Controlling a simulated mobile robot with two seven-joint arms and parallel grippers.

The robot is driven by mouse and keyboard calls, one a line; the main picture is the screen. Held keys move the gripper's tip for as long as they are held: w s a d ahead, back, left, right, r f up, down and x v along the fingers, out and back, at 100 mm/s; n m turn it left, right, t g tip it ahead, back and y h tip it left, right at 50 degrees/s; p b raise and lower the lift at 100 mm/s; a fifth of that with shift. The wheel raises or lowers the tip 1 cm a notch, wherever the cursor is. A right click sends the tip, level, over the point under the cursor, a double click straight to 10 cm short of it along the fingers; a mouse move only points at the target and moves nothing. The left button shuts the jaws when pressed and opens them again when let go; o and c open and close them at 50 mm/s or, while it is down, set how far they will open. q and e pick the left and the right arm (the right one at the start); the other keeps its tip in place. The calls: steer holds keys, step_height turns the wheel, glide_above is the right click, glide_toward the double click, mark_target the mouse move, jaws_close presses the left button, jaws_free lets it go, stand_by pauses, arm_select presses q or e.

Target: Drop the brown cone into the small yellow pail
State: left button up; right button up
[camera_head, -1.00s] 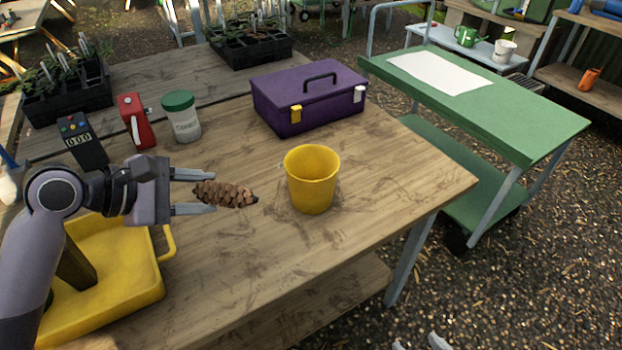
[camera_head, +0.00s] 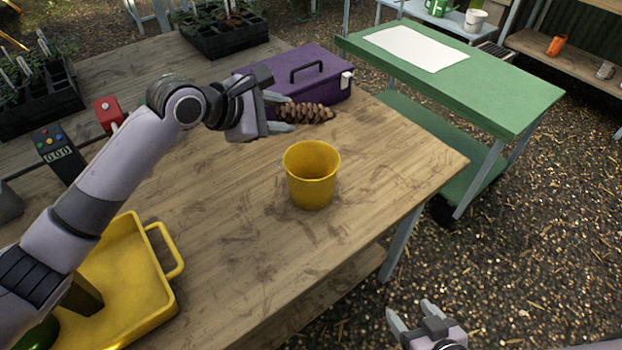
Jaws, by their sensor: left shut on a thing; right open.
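The brown cone (camera_head: 308,113) is a scaly pine cone held lengthwise in my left gripper (camera_head: 282,113), which is shut on it. The cone points to the right and appears above the table, in front of the purple toolbox and behind the pail in the picture. The small yellow pail (camera_head: 311,180) stands upright and open on the wooden table, below and a little right of the gripper. The part of its inside that shows looks empty. My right gripper (camera_head: 412,318) is open and empty at the bottom edge, off the table's front side.
A purple toolbox (camera_head: 328,90) stands behind the cone. A yellow tray (camera_head: 152,312) is at front left. A device with buttons (camera_head: 58,153) and a red object (camera_head: 108,113) are at left. A green cart (camera_head: 500,105) stands at right. The table (camera_head: 390,170) around the pail is clear.

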arm_select(q)
steer(key=shift+f, duration=0.55)
step_height(320, 180, down, 4)
steer(key=b, duration=0.4)
steer(key=shift+f, duration=0.15)
steer(key=o, duration=1.2)
steer(key=shift+s+a, duration=0.1)
steer(key=v, duration=0.7)
